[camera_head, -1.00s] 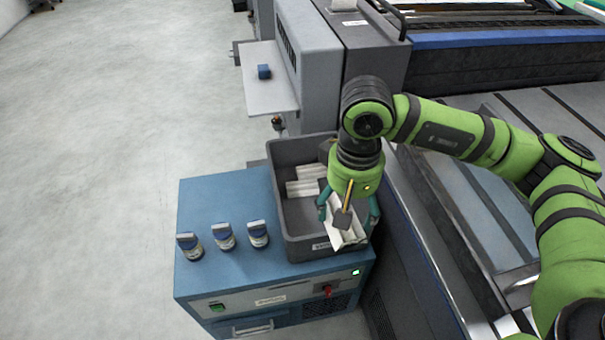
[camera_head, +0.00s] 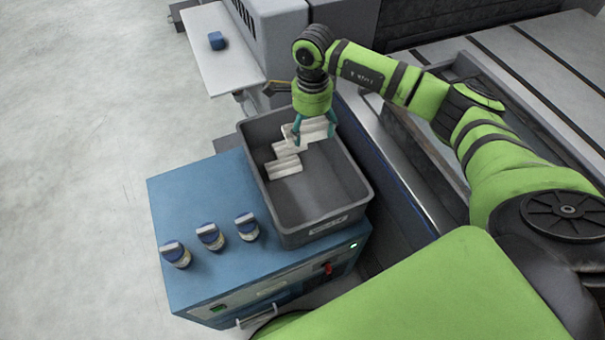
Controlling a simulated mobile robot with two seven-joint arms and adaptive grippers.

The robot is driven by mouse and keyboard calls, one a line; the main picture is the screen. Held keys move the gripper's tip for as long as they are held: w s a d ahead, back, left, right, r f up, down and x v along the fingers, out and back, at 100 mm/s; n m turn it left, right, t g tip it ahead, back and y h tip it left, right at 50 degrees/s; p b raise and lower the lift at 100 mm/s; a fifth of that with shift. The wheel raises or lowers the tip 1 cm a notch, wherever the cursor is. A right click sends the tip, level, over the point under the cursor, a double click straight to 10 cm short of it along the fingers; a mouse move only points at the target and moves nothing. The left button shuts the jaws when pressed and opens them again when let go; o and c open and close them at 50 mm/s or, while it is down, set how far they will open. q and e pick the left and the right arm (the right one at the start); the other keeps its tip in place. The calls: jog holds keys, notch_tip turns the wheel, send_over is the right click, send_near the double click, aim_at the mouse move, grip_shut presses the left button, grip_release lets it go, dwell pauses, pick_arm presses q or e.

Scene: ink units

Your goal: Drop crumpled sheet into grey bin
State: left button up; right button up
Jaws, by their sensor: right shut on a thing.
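The grey bin (camera_head: 345,214) stands on the blue cabinet, and white crumpled paper pieces (camera_head: 284,167) lie inside it on the left. My right gripper (camera_head: 314,134) is over the far end of the bin, pointing down. Its teal fingers are shut on a white crumpled sheet (camera_head: 315,129), which shows between them. The held sheet overlaps the other paper in the picture, so I cannot tell whether they touch. My left gripper is not in view.
Three blue-capped jars (camera_head: 210,236) stand on the blue cabinet (camera_head: 190,195), left of the bin. A small blue object (camera_head: 217,40) sits on a pale shelf (camera_head: 215,70) at the back. Grey machinery borders the bin's right. Open floor lies left.

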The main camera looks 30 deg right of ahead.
notch_tip(320, 180, down, 6)
jog(key=b, duration=0.3)
dwell(0.3)
jog(key=o, duration=0.9)
notch_tip(320, 180, up, 12)
jog(key=shift+f, duration=0.1)
dwell(0.3)
